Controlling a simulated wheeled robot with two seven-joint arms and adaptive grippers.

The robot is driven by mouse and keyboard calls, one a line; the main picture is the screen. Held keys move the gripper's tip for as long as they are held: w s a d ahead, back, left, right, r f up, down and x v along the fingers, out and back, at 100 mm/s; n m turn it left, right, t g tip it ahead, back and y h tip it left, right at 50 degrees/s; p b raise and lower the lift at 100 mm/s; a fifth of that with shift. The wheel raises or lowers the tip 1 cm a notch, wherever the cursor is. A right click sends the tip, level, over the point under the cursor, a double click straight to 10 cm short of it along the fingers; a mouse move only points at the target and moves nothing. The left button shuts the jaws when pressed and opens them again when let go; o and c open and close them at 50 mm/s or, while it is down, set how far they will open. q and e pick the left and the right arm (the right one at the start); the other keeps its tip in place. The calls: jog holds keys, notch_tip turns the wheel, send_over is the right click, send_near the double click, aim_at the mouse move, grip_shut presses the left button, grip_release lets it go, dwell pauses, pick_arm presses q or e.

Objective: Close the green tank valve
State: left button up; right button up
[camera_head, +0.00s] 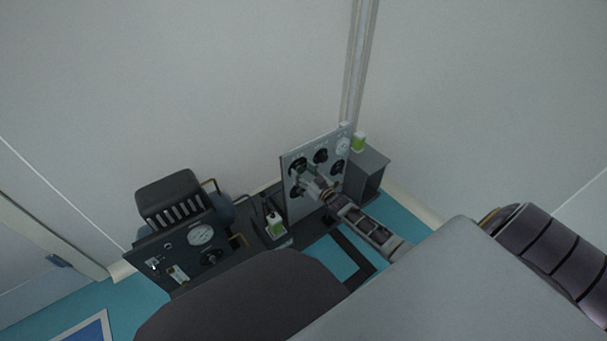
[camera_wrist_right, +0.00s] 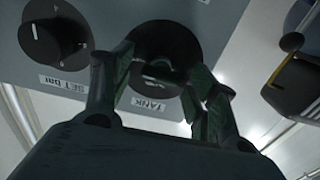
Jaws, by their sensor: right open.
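The light grey valve panel (camera_head: 305,212) stands upright against the wall in the head view. In the right wrist view, a dark round knob (camera_wrist_right: 165,38) sits beside a label reading TANK (camera_wrist_right: 148,104); its green colour is hard to make out. My right gripper (camera_wrist_right: 160,72) is open there, with one finger on each side of the knob's middle. I cannot tell whether the fingers touch it. In the head view my right gripper (camera_head: 307,176) is at the panel's left part and partly covers the knobs there. My left gripper is not in view.
Another dark knob (camera_wrist_right: 56,42) near a SET bar label is close by in the wrist view.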

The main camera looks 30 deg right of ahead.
jog(key=c, duration=1)
